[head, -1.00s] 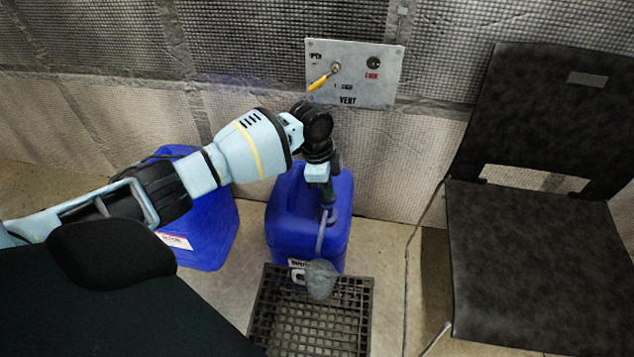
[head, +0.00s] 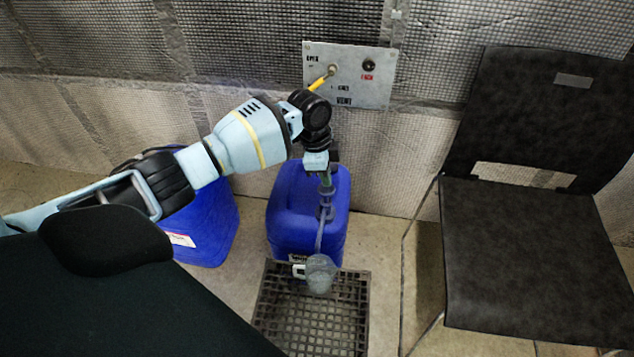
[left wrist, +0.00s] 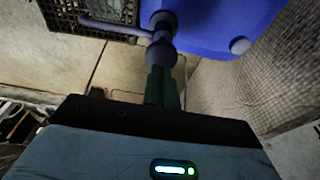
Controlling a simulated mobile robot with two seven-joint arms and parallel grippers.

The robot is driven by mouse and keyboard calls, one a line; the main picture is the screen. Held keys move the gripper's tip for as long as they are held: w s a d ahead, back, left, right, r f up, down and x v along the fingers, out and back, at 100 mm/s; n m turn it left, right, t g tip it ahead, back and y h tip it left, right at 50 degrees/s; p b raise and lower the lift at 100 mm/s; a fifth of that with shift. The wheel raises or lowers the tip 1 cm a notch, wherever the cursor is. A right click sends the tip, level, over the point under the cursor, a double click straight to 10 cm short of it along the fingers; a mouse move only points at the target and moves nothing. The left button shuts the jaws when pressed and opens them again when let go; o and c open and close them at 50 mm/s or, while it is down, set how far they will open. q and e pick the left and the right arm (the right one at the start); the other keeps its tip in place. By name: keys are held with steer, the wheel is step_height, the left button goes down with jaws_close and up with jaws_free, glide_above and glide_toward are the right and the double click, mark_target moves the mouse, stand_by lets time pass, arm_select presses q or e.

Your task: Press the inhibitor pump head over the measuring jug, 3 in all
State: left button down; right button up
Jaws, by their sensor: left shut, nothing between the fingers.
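A blue inhibitor canister (head: 283,225) stands on the floor behind a dark floor grate. Its grey pump (head: 327,204) rises from the top, with a thin spout slanting down toward the clear measuring jug (head: 321,274). The jug stands upright on the grate, under the spout. My left gripper (head: 326,181) points down directly above the pump head, shut and empty. In the left wrist view its dark green fingers (left wrist: 163,88) meet the pump head (left wrist: 161,50); whether they touch is unclear. The jug is not clearly seen there. My right gripper is out of view.
The floor grate (head: 290,335) lies in front of the canister. Another blue canister (head: 212,225) stands left, partly behind my arm. A vent panel (head: 350,75) with a yellow-handled valve is on the wall. A black chair (head: 530,250) stands right, with bare floor between.

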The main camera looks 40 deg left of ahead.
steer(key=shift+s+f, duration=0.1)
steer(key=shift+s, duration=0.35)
arm_select(q)
steer(key=shift+f, duration=0.15)
